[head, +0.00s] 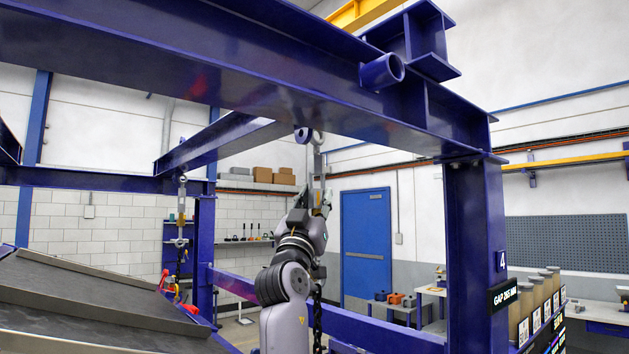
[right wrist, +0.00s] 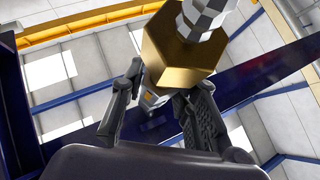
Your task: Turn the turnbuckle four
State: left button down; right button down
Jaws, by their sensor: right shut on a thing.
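The turnbuckle (head: 318,163) hangs below the blue overhead beam, on the side of the post marked 4. Its upper eye and light metal shank show in the head view. My right gripper (head: 318,198) is raised to it from below and is shut on it; the gripped part is mostly hidden by the fingers. In the right wrist view a large brass hexagonal piece (right wrist: 183,58) with a grey threaded rod (right wrist: 208,18) fills the space above my right fingers (right wrist: 160,100). My left gripper is not in view.
A blue post (head: 475,250) with a 4 plate (head: 501,261) and a gap display (head: 504,296) stands right. A dark chain (head: 318,318) hangs beside my right arm. Another hanging turnbuckle (head: 182,222) is at left, above the grey belt surface (head: 90,295).

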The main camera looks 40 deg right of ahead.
jog(key=shift+d+r+n+t+y+p, duration=0.1)
jog(key=shift+r+n+t+y+p, duration=0.05)
jog(key=shift+n+t+y+p, duration=0.95)
jog(key=shift+t+y, duration=0.6)
jog(key=shift+t, duration=0.2)
jog(key=shift+n+t+y+p, duration=0.6)
jog(key=shift+t+y+p, duration=0.1)
jog(key=shift+y+p, duration=0.15)
jog(key=shift+n+t+y+p, duration=0.4)
jog(key=shift+n+t+y, duration=0.25)
jog(key=shift+y, duration=0.5)
jog(key=c, duration=1.2)
grip_release()
jog(key=shift+t, duration=0.25)
jog(key=shift+c, duration=0.2)
jog(key=shift+s, duration=0.1)
